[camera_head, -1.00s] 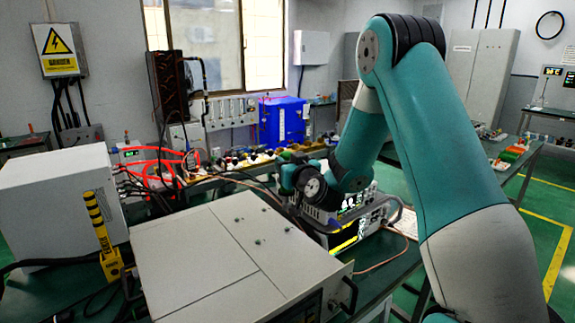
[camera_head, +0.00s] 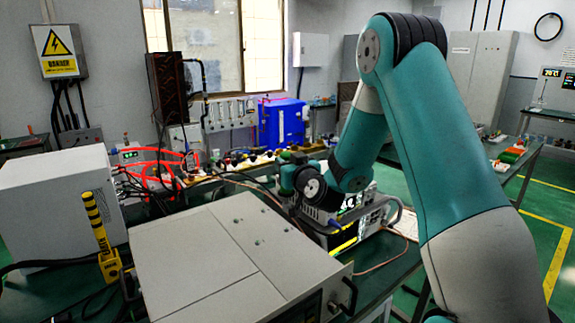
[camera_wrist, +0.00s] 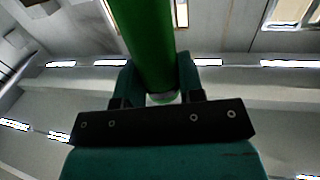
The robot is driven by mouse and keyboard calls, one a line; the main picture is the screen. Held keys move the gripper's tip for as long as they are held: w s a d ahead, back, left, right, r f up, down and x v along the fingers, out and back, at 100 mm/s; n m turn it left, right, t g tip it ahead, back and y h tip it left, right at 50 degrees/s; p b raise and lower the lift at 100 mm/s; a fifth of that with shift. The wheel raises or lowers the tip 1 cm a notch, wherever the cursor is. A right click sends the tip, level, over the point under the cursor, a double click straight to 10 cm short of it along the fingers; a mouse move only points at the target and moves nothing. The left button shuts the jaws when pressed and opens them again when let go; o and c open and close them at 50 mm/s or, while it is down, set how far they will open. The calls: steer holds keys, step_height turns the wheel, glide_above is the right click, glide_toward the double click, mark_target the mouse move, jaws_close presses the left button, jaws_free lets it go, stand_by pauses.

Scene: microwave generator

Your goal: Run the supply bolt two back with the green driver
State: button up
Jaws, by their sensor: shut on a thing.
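The green driver (camera_wrist: 148,40) shows in the wrist view as a thick green cylinder rising from between the fingers of my gripper (camera_wrist: 158,92). My gripper is shut on it. In the head view my wrist is at mid-picture, above and behind the pale grey cabinet; it hides most of the gripper, and I cannot make out the driver's tip. Several small bolt heads (camera_head: 258,242) sit on the top panel of the pale grey cabinet (camera_head: 190,265). I cannot tell which is supply bolt two, or how far any stands out. My gripper is apart from them.
A grey box (camera_head: 55,200) and a yellow-black post (camera_head: 97,225) stand left of the cabinet. Instruments with lit screens (camera_head: 350,235) stand close below my wrist. Red and black cables (camera_head: 150,165) run behind. A blue box (camera_head: 283,122) is farther back. Room above the cabinet is clear.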

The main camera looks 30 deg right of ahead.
mark_target(288, 193)
steer(key=shift+f+b, duration=2.9)
steer(key=shift+b, duration=0.3)
steer(key=shift+f+b, duration=0.7)
steer(key=shift+b, duration=0.2)
steer(key=shift+s+r, duration=0.1)
steer(key=shift+r, duration=0.05)
stand_by(1.2)
steer(key=shift+r+p, duration=3.6)
steer(key=shift+r, duration=1.15)
steer(key=shift+f, duration=0.1)
